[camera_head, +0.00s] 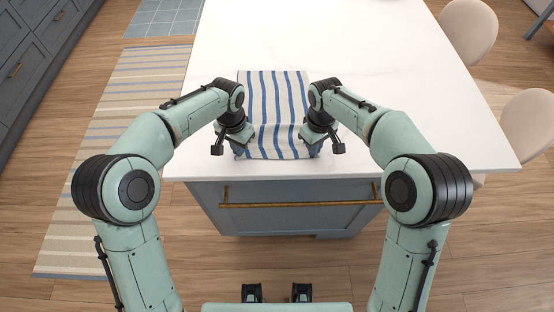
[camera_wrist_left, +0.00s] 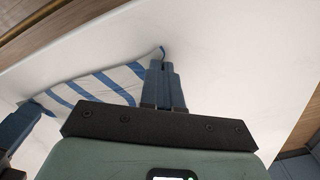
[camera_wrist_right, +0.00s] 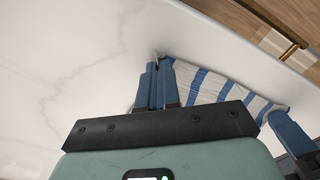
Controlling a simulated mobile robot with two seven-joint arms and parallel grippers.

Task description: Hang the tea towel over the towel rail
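The tea towel (camera_head: 272,100), white with blue stripes, lies on the white worktop near its front edge. My left gripper (camera_head: 243,147) is at the towel's near left corner, and my right gripper (camera_head: 313,147) is at its near right corner. In the left wrist view the fingers (camera_wrist_left: 164,78) are close together on the towel's edge (camera_wrist_left: 112,82). In the right wrist view the fingers (camera_wrist_right: 158,80) also look closed on the towel's edge (camera_wrist_right: 205,84). The brass towel rail (camera_head: 300,204) runs along the island's front below the worktop and is bare.
The worktop (camera_head: 400,100) is clear around and beyond the towel. The blue-grey island front (camera_head: 290,222) is below its edge. Two pale chairs (camera_head: 470,28) stand on the right. A striped rug (camera_head: 125,120) lies on the wooden floor at the left, near dark cabinets (camera_head: 35,55).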

